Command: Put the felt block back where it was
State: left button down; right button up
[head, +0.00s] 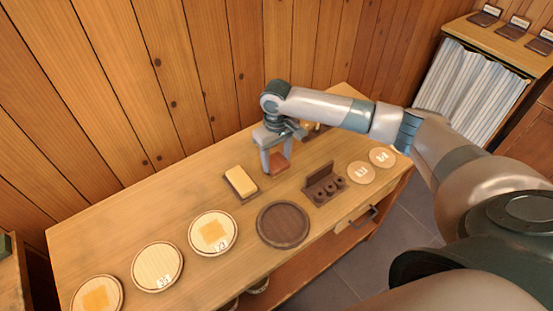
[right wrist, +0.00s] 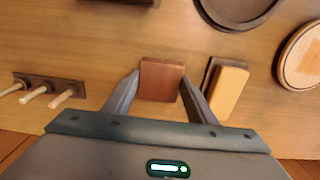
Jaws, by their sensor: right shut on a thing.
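My right gripper (head: 276,158) is shut on a reddish-brown block (head: 279,164), which I take to be the felt block. In the right wrist view the block (right wrist: 161,80) sits between the two fingers of the gripper (right wrist: 160,86). It is over the rear part of the table; I cannot tell whether it touches the top. A yellow block (head: 241,180) rests on a small dark base to the left of the gripper; it also shows in the right wrist view (right wrist: 229,94). My left gripper is out of view.
The wooden table (head: 190,206) carries a dark round tray (head: 283,224), a dark rack (head: 323,184) with spools, and several pale round discs. A dark base with pale pegs (right wrist: 38,95) lies beyond the gripper. A plank wall stands behind.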

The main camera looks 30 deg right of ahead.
aim_at(276, 162)
jog(key=shift+f, duration=0.55)
jog(key=shift+f, duration=0.1)
jog(key=o, duration=1)
jog(key=shift+c, duration=0.2)
notch_tip(276, 162, up, 12)
jog(key=b, duration=0.2)
